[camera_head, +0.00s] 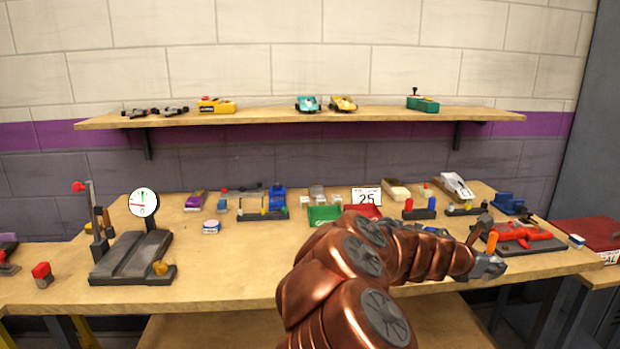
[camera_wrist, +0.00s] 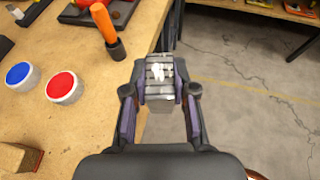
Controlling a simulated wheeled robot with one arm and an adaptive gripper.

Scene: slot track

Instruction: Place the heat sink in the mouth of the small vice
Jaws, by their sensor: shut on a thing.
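My gripper (camera_wrist: 160,92) is shut on the heat sink (camera_wrist: 158,70), a small grey finned block with bright highlights on top. The heat sink sits between the two fingers, seen from above near the bench's front edge. In the head view my gripper (camera_head: 488,266) is at the right end of the bench, and the heat sink cannot be made out there. A small blue object (camera_head: 508,203) at the back right of the bench may be the small vice; its jaws cannot be made out. No vice can be clearly identified in the wrist view.
An orange-handled tool (camera_wrist: 105,25) stands upright close left of the heat sink. Blue-lidded (camera_wrist: 20,75) and red-lidded (camera_wrist: 62,87) jars stand further left. A red car (camera_head: 520,234) rests on a dark base. Several small items crowd the bench's back; its front middle (camera_head: 230,270) is clear.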

